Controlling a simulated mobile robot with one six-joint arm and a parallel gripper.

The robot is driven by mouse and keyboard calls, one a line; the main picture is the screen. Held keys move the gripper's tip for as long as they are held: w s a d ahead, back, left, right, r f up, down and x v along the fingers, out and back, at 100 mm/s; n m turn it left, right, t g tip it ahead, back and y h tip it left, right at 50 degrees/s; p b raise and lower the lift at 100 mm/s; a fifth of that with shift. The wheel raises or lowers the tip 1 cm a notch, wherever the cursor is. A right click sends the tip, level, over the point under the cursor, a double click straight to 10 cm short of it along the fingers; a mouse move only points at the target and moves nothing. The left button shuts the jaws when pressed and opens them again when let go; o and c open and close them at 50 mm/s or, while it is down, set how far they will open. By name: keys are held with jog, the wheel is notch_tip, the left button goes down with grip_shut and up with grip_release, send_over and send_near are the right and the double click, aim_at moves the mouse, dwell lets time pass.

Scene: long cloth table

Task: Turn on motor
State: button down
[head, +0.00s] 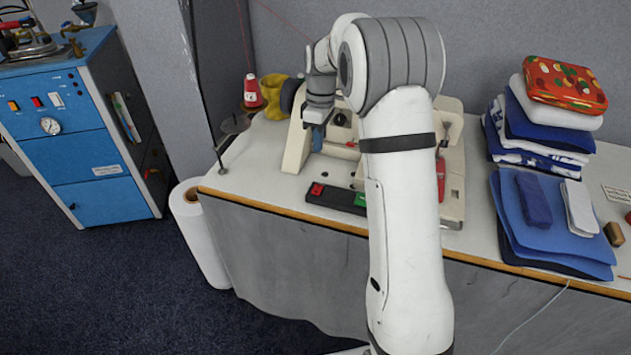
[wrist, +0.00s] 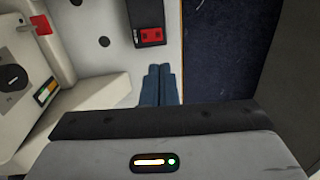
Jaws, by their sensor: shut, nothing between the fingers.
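The motor switch is a dark box (head: 335,196) on the table near its front edge, with a red button (head: 317,189) on its left part and a green button (head: 361,200) towards its right, partly behind my arm. In the wrist view one end of the box (wrist: 146,12) and its red button (wrist: 150,34) show; the green button is out of frame. My gripper (head: 317,139) is above the table, behind and over the switch box in the head view. In the wrist view its blue-grey fingertips (wrist: 160,69) are together and empty, pointing towards the red-button end.
A cream sewing machine (head: 453,165) stands around and behind my gripper, close on its left in the wrist view (wrist: 90,115). Folded cloths (head: 545,225) lie at right. A red thread cone (head: 252,92) stands at left. The table's front edge (head: 270,207) is close to the switch.

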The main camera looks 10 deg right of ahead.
aim_at(316, 192)
jog(key=shift+w+f, duration=0.15)
jog(key=f, duration=0.4)
jog(key=s+f+p, duration=0.1)
jog(key=f, duration=0.4)
jog(key=a+f+p, duration=0.1)
jog(key=f, duration=0.4)
jog(key=shift+s, duration=0.25)
jog(key=shift+d, duration=0.1)
